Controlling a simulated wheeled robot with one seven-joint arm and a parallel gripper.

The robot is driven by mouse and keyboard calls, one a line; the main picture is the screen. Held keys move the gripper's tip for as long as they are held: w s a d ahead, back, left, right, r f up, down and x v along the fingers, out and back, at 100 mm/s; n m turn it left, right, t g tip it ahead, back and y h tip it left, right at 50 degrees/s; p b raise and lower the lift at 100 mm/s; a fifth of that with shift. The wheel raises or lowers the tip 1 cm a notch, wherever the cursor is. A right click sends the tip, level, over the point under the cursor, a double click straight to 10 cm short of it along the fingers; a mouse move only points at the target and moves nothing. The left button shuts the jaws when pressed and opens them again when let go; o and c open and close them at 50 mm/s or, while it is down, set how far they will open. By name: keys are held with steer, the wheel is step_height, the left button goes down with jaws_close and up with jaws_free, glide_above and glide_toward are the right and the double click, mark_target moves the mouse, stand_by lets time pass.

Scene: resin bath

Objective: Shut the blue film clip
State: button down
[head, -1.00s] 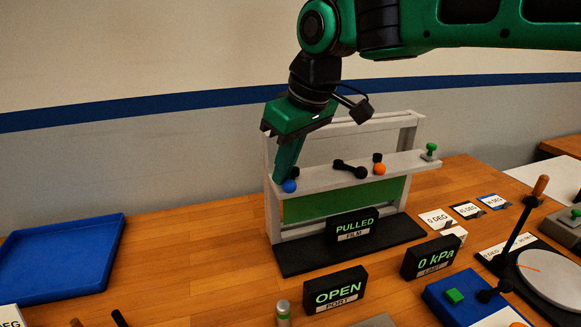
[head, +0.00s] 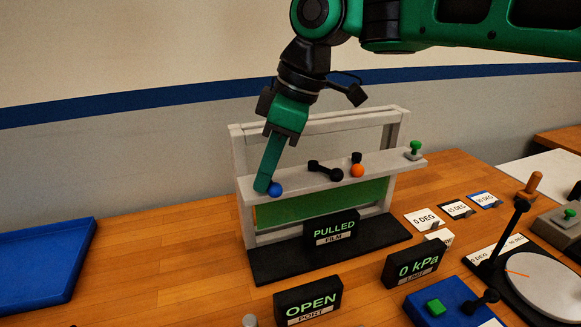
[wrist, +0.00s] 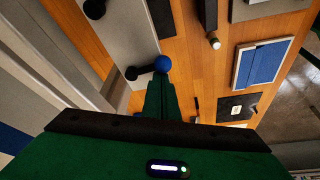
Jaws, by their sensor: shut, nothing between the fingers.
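The film frame (head: 240,190) is a grey stand on a black base with a green film (head: 320,201) and a grey shelf across its front. The blue ball knob of the blue film clip (head: 275,189) is at the left end of this shelf; it also shows in the wrist view (wrist: 162,64). A short black stem beside the blue knob shows in the wrist view. My gripper (head: 261,186) is shut and empty, its tips just left of the blue knob. In the wrist view the tips sit right at the knob; I cannot tell if they touch.
An orange-knobbed clip (head: 357,170), a black lever (head: 325,170) and a green button (head: 416,148) sit along the shelf. Signs read PULLED (head: 331,228), 0 kPa (head: 414,263) and OPEN (head: 308,301). A blue tray (head: 40,265) lies left, with clear wood between.

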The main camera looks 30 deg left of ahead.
steer(key=shift+w+d+n+g+h, duration=0.2)
steer(key=shift+w+n+g, duration=0.1)
steer(key=shift+n, duration=0.45)
steer(key=shift+w+d+n+g+h, duration=0.15)
steer(key=shift+w+d+n, duration=0.1)
steer(key=shift+n, duration=0.45)
steer(key=shift+w+d+n+g+h, duration=0.1)
steer(key=shift+w+d+n+g, duration=0.15)
steer(key=shift+n, duration=0.5)
steer(key=shift+w, duration=0.15)
steer(key=s+a, duration=0.3)
steer(key=shift+r, duration=0.4)
steer(key=v, duration=1)
steer(key=shift+d, duration=0.15)
